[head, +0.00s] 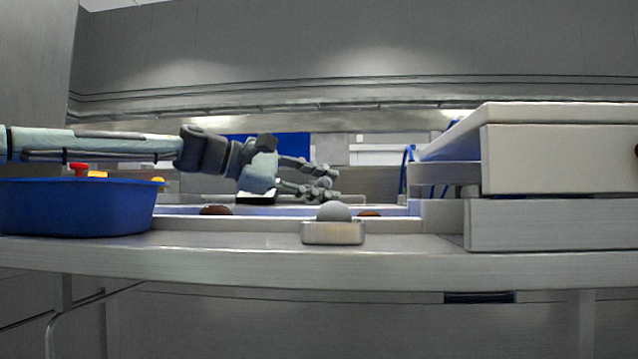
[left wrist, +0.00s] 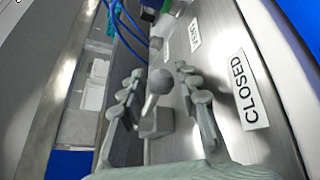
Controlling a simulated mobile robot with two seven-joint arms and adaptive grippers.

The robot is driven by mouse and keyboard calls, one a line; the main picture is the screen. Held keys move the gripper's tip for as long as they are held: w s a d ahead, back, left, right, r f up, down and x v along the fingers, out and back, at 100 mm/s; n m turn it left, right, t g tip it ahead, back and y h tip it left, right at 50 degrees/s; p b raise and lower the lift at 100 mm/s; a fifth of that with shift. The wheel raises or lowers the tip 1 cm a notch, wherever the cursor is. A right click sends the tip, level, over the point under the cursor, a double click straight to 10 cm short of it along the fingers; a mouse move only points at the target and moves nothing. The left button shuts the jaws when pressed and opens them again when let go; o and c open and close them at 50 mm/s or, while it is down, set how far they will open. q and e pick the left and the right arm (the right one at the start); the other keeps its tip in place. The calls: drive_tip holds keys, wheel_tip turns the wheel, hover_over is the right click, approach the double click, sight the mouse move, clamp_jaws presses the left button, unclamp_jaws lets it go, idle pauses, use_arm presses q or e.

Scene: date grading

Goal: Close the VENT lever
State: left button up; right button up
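In the left wrist view a lever with a round grey knob (left wrist: 160,81) stands on a square grey base (left wrist: 157,122). A white label reading CLOSED (left wrist: 243,88) is on the metal panel to its right. A smaller label, apparently VENT (left wrist: 195,34), is further up. My left gripper (left wrist: 160,82) is open, with one finger on each side of the knob in the picture; I cannot tell whether they touch it. In the head view my left gripper (head: 325,184) reaches in from the left with its fingers apart. My right gripper is not in view.
In the head view a blue tub (head: 75,208) stands at the left of the counter (head: 250,259). A small metal block (head: 333,233) with a grey dome sits near the front edge. A large pale housing (head: 560,155) fills the right. Blue hoses (left wrist: 125,35) run beside the panel.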

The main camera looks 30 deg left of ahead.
use_arm(q)
drive_tip(key=v, duration=1.2)
drive_tip(key=shift+c, duration=0.3)
